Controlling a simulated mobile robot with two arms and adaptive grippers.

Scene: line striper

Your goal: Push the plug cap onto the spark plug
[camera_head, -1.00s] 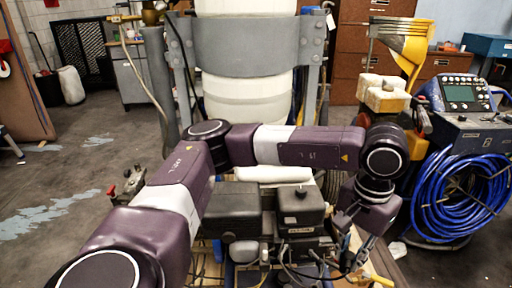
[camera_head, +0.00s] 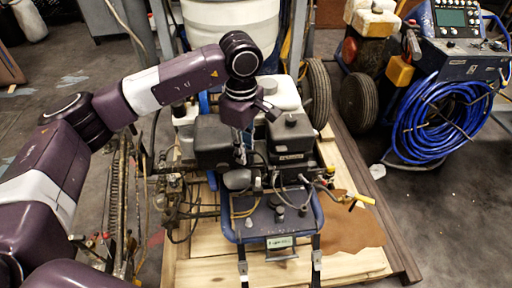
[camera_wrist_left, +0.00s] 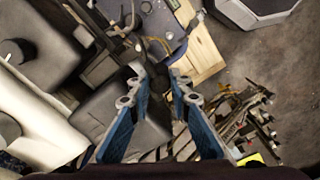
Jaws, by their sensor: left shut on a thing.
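My left gripper (camera_head: 241,152) points down over the engine of the line striper, between its two dark housings. In the left wrist view its two blue-grey fingers (camera_wrist_left: 158,78) stand a little apart, shut on a small dark thing, seemingly the plug cap, largely hidden against the dark engine behind it. The engine shows a boxy black tank (camera_head: 291,136) to the right of the gripper and a dark housing (camera_head: 211,143) to its left. I cannot make out the spark plug, nor whether the cap touches it. My right gripper is out of view.
Hoses and cables surround the engine. A coil of blue hose (camera_head: 440,122) hangs on a machine at the right. The floor between is mostly clear.

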